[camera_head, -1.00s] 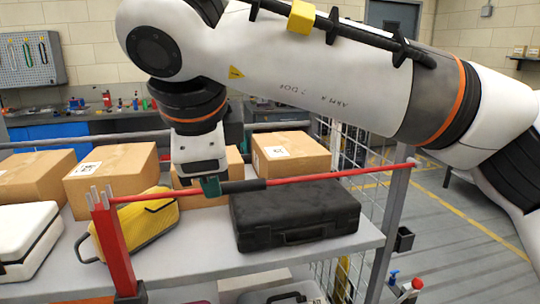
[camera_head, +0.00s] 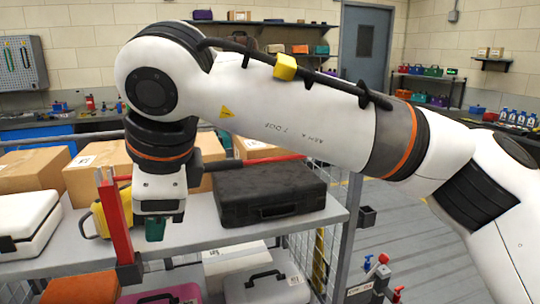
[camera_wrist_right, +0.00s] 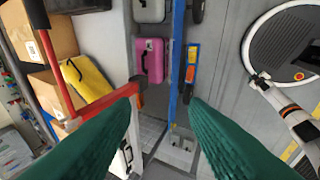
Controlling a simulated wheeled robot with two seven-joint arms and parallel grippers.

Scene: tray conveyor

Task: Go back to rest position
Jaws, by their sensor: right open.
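My right gripper (camera_head: 158,228) hangs from my right arm in front of the shelf, just right of the red post (camera_head: 115,215). In the wrist view its two green fingers (camera_wrist_right: 162,101) are spread apart with nothing between them. The red bar (camera_head: 262,160), with a black sleeve, runs behind my arm across the upper shelf. Part of it is hidden by the arm. The red bar also shows at the left of the wrist view (camera_wrist_right: 98,106), apart from the fingertips. My left gripper is not in view.
A black case (camera_head: 270,192), a yellow bag (camera_head: 101,217), a white case (camera_head: 28,220) and cardboard boxes (camera_head: 98,178) stand on the upper shelf (camera_head: 215,236). A pink case (camera_wrist_right: 149,60) lies lower. Open grey floor (camera_head: 425,255) is to the right.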

